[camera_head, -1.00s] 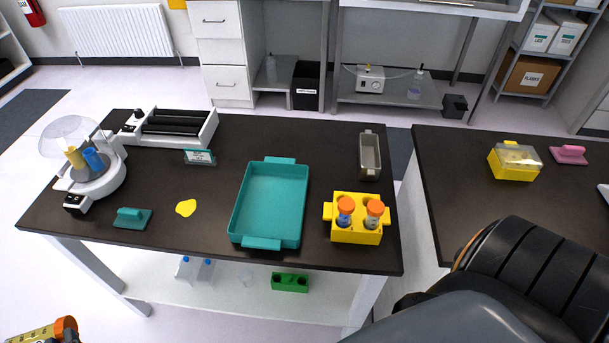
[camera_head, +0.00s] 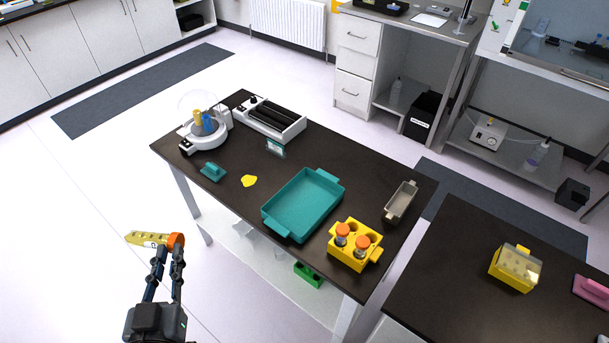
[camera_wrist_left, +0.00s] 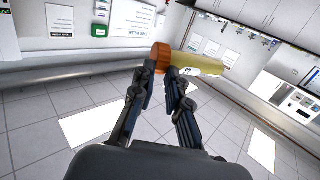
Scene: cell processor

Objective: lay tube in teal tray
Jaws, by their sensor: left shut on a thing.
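My left gripper (camera_head: 164,255) is shut on a yellow tube (camera_head: 146,239) with an orange cap. It holds the tube roughly level, off to the left of the bench and clear of it. In the left wrist view the gripper (camera_wrist_left: 160,77) grips the tube near its orange cap, and the yellow body (camera_wrist_left: 203,65) points right. The teal tray (camera_head: 304,203) lies on the dark bench and looks empty. My right gripper is not in view.
The dark bench (camera_head: 233,205) also bears a yellow rack (camera_head: 354,256) with two orange-capped tubes, a grey tray (camera_head: 401,202), a centrifuge (camera_head: 204,132), a roller device (camera_head: 269,120), a teal block (camera_head: 213,171) and a yellow patch (camera_head: 249,181). Floor around the left gripper is clear.

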